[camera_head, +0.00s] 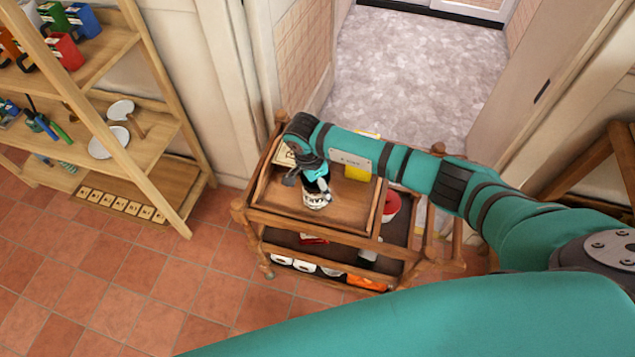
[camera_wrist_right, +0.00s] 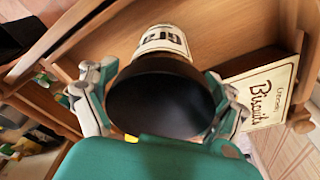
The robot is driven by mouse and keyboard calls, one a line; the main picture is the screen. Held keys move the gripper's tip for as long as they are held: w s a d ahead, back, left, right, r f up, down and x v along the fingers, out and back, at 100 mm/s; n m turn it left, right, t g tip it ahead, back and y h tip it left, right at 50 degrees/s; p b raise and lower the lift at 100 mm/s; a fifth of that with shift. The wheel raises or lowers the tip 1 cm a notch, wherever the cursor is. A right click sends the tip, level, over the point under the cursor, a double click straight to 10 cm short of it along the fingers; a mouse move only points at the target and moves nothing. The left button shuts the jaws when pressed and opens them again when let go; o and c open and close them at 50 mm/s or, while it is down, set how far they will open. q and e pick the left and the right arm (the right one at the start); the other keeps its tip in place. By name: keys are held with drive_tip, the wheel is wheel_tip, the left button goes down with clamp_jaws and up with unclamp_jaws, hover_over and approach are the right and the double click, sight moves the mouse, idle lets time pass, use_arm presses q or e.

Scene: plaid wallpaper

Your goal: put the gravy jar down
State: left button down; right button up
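The gravy jar has a white label with dark lettering and a black lid. In the head view the gravy jar (camera_head: 317,201) is over the top tray of the wooden cart (camera_head: 280,215), below my right gripper (camera_head: 316,182). In the right wrist view the jar (camera_wrist_right: 160,90) sits between the two fingers of my right gripper (camera_wrist_right: 160,105), its dark lid facing the camera. The fingers are closed around its sides. I cannot tell whether its base touches the tray. My left gripper is not in view.
A cream Biscuits box (camera_wrist_right: 262,90) stands at the tray's side. A yellow item (camera_head: 357,170) and a red and white container (camera_head: 391,205) are to the right. The lower shelf holds several items. A wooden shelf unit (camera_head: 150,150) stands left. The tray's front left is clear.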

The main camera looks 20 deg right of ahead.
drive_tip(key=shift+o, duration=0.7)
drive_tip(key=shift+r, duration=0.3)
drive_tip(key=r, duration=0.4)
drive_tip(key=a+r, duration=0.1)
drive_tip(key=r, duration=0.6)
drive_tip(key=shift+s+a+r, duration=0.1)
drive_tip(key=shift+a+r, duration=0.2)
drive_tip(key=shift+a, duration=0.05)
